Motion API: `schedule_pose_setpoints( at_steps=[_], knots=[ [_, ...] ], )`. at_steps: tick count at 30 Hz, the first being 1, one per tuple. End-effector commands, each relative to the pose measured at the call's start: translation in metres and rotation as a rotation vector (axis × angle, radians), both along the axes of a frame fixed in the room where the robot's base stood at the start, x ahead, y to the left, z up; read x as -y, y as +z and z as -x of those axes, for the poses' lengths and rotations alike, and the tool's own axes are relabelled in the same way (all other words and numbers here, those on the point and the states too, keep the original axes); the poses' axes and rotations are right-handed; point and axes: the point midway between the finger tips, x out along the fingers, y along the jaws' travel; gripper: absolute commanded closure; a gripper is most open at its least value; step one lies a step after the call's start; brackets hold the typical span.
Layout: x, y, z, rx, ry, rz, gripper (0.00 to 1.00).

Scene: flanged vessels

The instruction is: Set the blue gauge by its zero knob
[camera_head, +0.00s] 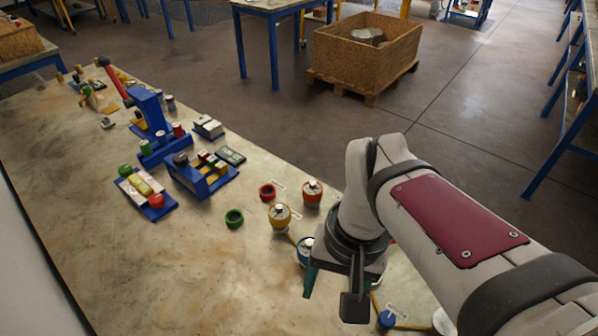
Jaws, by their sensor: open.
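A small round blue piece (386,319) sits low in the picture beside a white label, on the bench top. A blue-rimmed vessel with a pale top (304,251) stands just left of my gripper and is partly covered by it. I cannot tell which of these is the blue gauge, and no zero knob or dial reading can be made out. My gripper (332,294) is open and points down over the bench, between the blue-rimmed vessel and the small blue piece. Nothing shows between its fingers. My arm hides the bench to the right.
An orange vessel (280,217) and a red vessel (312,193) stand behind my gripper. A red ring (267,192) and a green ring (234,218) lie nearby. Blue fixtures (202,176) stand farther left. The near-left bench top (130,265) is clear.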

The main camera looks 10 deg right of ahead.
Motion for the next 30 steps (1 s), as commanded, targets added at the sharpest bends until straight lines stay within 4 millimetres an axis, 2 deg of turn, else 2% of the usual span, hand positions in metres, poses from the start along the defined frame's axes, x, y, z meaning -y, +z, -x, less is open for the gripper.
schedule_pose_setpoints(
  at_steps=[1, 3, 6, 9, 11, 14, 24, 30],
  knots=[
    [0.001, 0.005, -0.04, 0.001, 0.061, 0.019, 0.44],
    [0.002, 0.006, -0.096, 0.012, 0.155, 0.048, 0.44],
    [0.002, -0.004, -0.157, 0.024, 0.262, 0.083, 0.44],
    [0.0, -0.014, -0.192, 0.033, 0.324, 0.103, 0.44],
    [0.0, -0.018, -0.2, 0.035, 0.339, 0.109, 0.44],
    [0.0, -0.032, -0.201, 0.034, 0.344, 0.11, 0.44],
    [0.0, -0.13, -0.2, 0.033, 0.342, 0.109, 0.44],
    [0.0, -0.165, -0.201, 0.035, 0.34, 0.108, 0.44]
  ],
)
